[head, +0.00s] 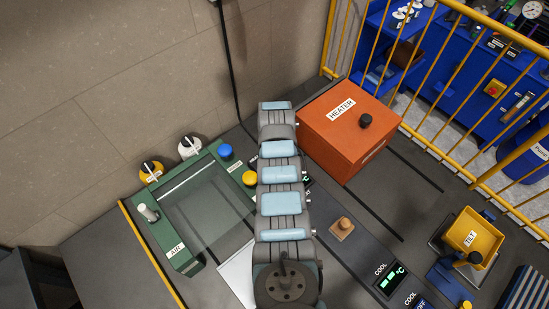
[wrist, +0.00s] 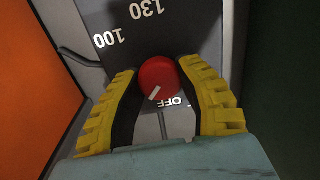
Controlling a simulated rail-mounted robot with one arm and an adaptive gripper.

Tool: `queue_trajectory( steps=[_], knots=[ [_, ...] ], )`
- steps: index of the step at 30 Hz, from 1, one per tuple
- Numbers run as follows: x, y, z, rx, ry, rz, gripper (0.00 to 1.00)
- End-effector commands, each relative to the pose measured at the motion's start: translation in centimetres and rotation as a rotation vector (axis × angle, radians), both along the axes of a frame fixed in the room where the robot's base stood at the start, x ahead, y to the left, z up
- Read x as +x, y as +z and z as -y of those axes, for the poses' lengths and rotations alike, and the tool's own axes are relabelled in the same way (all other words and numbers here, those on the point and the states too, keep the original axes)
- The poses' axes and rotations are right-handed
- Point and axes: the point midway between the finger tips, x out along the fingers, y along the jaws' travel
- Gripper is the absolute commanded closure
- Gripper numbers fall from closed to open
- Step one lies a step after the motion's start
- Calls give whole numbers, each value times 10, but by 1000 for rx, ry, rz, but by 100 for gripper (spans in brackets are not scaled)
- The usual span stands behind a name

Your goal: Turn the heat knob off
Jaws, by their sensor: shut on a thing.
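The red heat knob (wrist: 158,76) shows in the wrist view, on a grey panel between my two yellow fingers. My gripper (wrist: 158,72) is shut on it, one finger at each side. The knob's white pointer mark is at its lower left side. The "OFF" label (wrist: 174,101) shows upside down just below and right of the knob, partly cut off by the knob and finger. The "130" and "100" labels stand above and to the upper left. In the head view the knob and my gripper are hidden behind my grey and blue arm.
An orange heater box (head: 340,145) stands right of my arm in the head view. A green cut machine (head: 190,225) stands left of it. A wooden-knobbed piece (head: 342,228) and a yellow tilt box (head: 473,238) are to the right. A yellow fence (head: 430,85) runs behind.

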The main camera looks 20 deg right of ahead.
Motion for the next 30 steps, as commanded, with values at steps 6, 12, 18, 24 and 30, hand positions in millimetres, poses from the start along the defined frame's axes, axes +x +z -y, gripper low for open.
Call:
queue_trajectory(
  steps=[6, 12, 18, 24, 30],
  knots=[
    [0, -3, 0, 1, 205, 1, 99],
    [0, -2, 0, 0, 389, 1, 99],
    [0, -2, 0, -1, 544, 1, 99],
    [0, -2, 0, 0, 657, 1, 99],
    [0, -2, 0, 0, 722, 1, 99]
  ],
)
